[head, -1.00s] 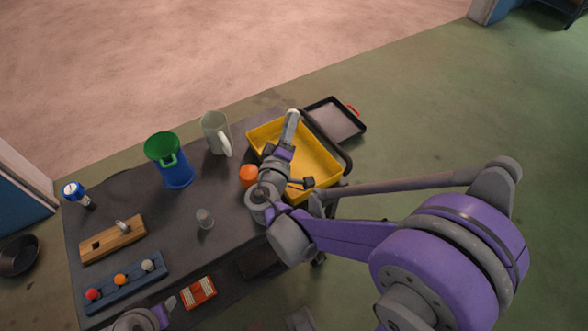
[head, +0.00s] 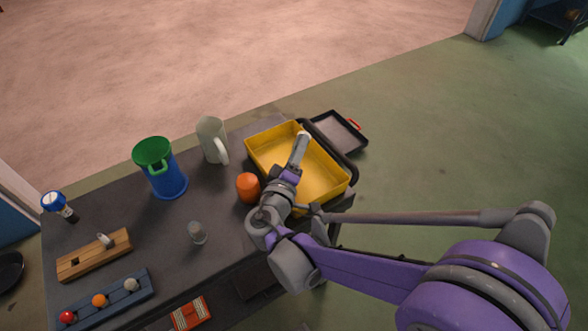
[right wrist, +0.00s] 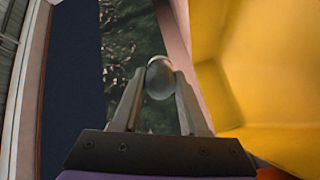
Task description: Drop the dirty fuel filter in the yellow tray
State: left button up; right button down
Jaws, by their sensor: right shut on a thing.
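The yellow tray (head: 326,188) sits at the right end of the dark table. My right gripper (head: 296,167) is shut on a pale grey, round-ended piece, apparently the dirty fuel filter (head: 302,146). In the head view the filter overlaps the tray's inside; its height above the floor of the tray is hard to tell. In the right wrist view the filter's rounded end (right wrist: 159,78) sits between the two fingers (right wrist: 160,100), and the yellow tray wall (right wrist: 235,70) rises on the right. My left gripper is out of view.
An orange cylinder (head: 248,188) stands beside the tray's left side, close to my right arm. A grey jug (head: 211,139), a blue-green pitcher (head: 164,172) and a small grey jar (head: 197,233) stand left. A black tray (head: 340,133) lies behind the yellow one.

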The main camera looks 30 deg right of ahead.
jog(key=shift+c, duration=1.8)
grip_release()
jog(key=v, duration=1)
jog(key=shift+s+a+p, duration=0.25)
jog(key=shift+a+p, duration=0.05)
jog(key=shift+p, duration=0.05)
